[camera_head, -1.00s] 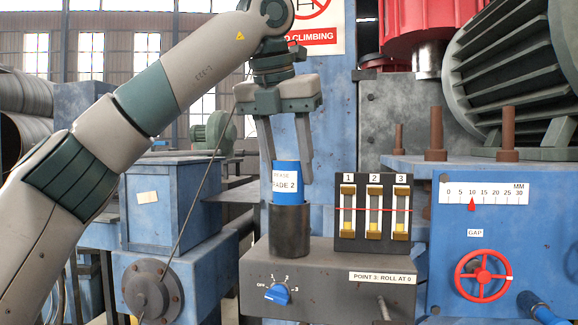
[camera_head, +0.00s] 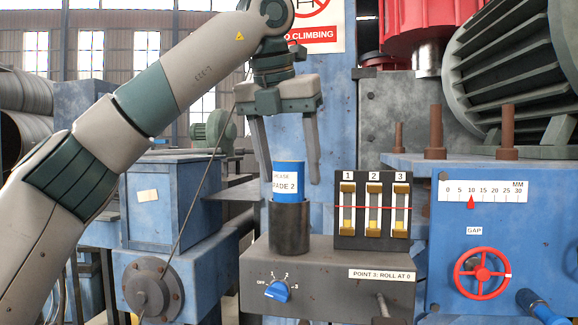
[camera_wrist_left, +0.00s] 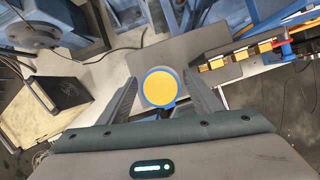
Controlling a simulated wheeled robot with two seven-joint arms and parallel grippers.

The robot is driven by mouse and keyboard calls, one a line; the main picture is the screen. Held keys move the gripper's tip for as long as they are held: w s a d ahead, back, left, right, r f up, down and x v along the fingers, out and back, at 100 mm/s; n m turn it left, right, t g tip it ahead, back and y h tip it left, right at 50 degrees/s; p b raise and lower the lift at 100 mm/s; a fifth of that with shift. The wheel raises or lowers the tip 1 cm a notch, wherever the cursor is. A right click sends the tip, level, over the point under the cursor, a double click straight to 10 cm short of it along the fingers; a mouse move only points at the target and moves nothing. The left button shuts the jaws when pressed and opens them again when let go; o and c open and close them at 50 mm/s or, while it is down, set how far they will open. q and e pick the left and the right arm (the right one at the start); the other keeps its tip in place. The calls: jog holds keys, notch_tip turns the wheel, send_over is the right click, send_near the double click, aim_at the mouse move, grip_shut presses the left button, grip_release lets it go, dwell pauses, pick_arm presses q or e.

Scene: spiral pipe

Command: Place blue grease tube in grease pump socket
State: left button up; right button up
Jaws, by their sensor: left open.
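The blue grease tube (camera_head: 288,181) with a white label stands upright in the dark cylindrical grease pump socket (camera_head: 290,228), its upper part showing above the rim. In the left wrist view the tube (camera_wrist_left: 160,88) appears end-on, with a yellow top inside a blue ring. My left gripper (camera_head: 288,166) is open, its fingers on either side of and mostly above the tube, apart from it. In the left wrist view both fingers stand clear of the tube. How deep the tube sits in the socket is hidden by the socket wall. My right gripper is not in view.
The socket stands on a grey pump box (camera_head: 330,275) with a blue selector knob (camera_head: 277,291). A panel of three gauges (camera_head: 373,211) stands close to the right of the socket. A red handwheel (camera_head: 482,275) is farther right. A thin cable hangs at the left.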

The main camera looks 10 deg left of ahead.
pick_arm(q)
jog(key=v, duration=1.2)
jog(key=shift+w+r, duration=0.1)
jog(key=shift+c, duration=0.3)
dwell(2.1)
